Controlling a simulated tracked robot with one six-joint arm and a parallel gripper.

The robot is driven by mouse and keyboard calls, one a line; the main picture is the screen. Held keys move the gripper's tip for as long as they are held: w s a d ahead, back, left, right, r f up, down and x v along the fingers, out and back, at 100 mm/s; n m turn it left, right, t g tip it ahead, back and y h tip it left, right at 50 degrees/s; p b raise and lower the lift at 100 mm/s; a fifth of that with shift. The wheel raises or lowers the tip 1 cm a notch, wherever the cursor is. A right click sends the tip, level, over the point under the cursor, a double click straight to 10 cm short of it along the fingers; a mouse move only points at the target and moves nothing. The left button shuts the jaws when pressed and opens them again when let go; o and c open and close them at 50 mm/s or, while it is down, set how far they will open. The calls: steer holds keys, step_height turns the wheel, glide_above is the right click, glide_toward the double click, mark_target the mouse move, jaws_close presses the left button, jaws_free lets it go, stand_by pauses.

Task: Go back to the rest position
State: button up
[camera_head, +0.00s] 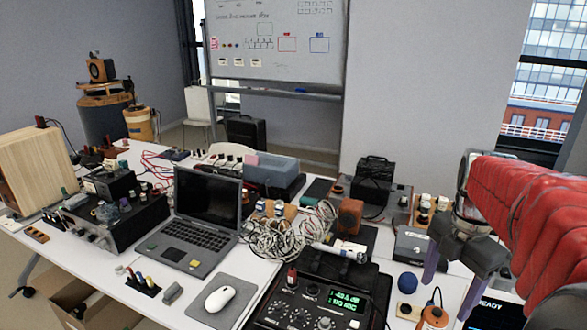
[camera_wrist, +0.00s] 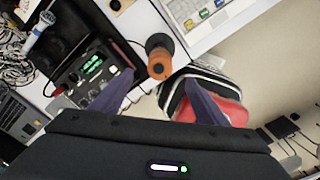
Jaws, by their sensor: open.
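My red-sleeved arm comes in from the right in the head view. My gripper (camera_head: 450,285) hangs at its end with two purple fingers spread apart and nothing between them. It is above the right front part of the white table. In the wrist view the gripper (camera_wrist: 160,82) is also open and empty. An orange and black round object (camera_wrist: 158,62) lies below and beyond the fingertips, apart from them. A black and white striped item with red (camera_wrist: 215,95) shows behind the right finger, partly hidden.
A black device with a green display (camera_head: 345,298) stands left of my gripper, with a blue ball (camera_head: 407,282) between them. An orange-topped object (camera_head: 434,316) is close below. A laptop (camera_head: 195,222), mouse (camera_head: 220,299) and cable tangle (camera_head: 290,238) crowd the table.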

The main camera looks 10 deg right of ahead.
mark_target(425, 316)
steer(key=m, duration=0.3)
steer(key=shift+w+d, duration=0.15)
steer(key=shift+w, duration=0.05)
steer(key=m, duration=0.1)
steer(key=f+m, duration=0.1)
steer(key=shift+m, duration=0.3)
steer(key=m, duration=0.2)
steer(key=shift+s+f+m, duration=0.1)
steer(key=shift+f+m, duration=0.2)
steer(key=m, duration=0.1)
steer(key=a+m, duration=0.1)
steer(key=shift+s+f+m+t, duration=0.1)
steer(key=shift+f+m+t, duration=0.1)
steer(key=shift+m+t, duration=0.1)
steer(key=a+m, duration=0.2)
steer(key=m, duration=0.1)
steer(key=shift+f+t+h, duration=0.15)
steer(key=shift+t+h, duration=0.15)
steer(key=shift+h, duration=0.1)
steer(key=s+a+r+m+t, duration=0.1)
steer(key=s+a+m+t, duration=0.1)
steer(key=a, duration=0.8)
steer(key=s+a+r+m+t, duration=0.1)
steer(key=a+m, duration=0.3)
steer(key=a, duration=0.6)
steer(key=shift+s+t+y, duration=0.4)
steer(key=shift+s+t, duration=0.15)
steer(key=shift+t, duration=0.15)
